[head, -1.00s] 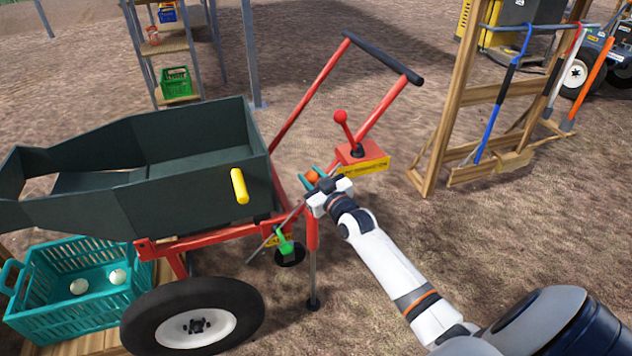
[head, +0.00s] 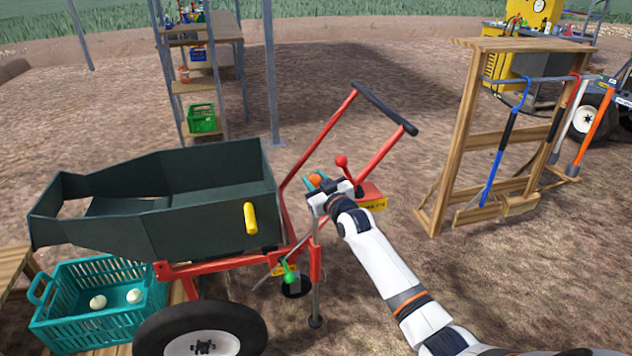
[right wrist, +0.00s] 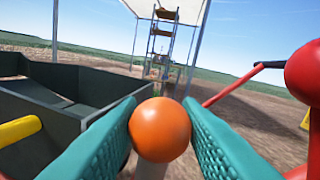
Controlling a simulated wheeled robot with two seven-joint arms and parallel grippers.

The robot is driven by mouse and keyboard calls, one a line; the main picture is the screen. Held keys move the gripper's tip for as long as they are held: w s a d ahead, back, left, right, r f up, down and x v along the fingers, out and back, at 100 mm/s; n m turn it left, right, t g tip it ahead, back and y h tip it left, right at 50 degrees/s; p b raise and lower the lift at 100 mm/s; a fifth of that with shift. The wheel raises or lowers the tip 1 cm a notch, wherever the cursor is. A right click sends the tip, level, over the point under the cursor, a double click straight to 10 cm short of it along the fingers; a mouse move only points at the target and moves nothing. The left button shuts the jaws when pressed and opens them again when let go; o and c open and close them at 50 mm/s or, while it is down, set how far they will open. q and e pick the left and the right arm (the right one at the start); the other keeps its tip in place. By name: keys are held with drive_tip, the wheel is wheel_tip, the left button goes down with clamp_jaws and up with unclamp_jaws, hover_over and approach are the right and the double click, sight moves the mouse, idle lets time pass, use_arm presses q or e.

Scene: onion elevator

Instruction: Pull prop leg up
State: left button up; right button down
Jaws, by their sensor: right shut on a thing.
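The prop leg (head: 315,280) is a thin grey rod that stands upright beside the red frame, with a dark foot at the ground. An orange ball knob (right wrist: 160,129) tops it; the knob also shows in the head view (head: 315,180). My right gripper (head: 318,185) is at the top of the leg, with its teal fingers shut on the orange knob from both sides, as the right wrist view shows. My left gripper is not in view.
A dark green hopper (head: 160,215) with a yellow handle (head: 250,218) is at left. A red lever (head: 342,162) and black handlebar (head: 385,108) are close to my right gripper. A teal crate (head: 95,315) holds white balls. A wooden tool rack (head: 450,150) stands right.

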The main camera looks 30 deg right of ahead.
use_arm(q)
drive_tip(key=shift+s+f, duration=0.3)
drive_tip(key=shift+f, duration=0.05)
use_arm(e)
drive_tip(key=shift+r, duration=0.15)
drive_tip(key=c, duration=1.1)
unclamp_jaws()
drive_tip(key=shift+r, duration=0.1)
drive_tip(key=shift+o, duration=0.2)
drive_tip(key=shift+s, duration=0.25)
use_arm(q)
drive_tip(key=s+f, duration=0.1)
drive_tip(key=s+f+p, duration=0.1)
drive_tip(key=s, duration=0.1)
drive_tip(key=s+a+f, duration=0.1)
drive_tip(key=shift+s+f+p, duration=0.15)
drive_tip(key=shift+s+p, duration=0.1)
drive_tip(key=shift+p, duration=0.1)
use_arm(e)
drive_tip(key=s, duration=1.1)
drive_tip(key=shift+s+a, duration=0.2)
drive_tip(key=shift+s, duration=0.1)
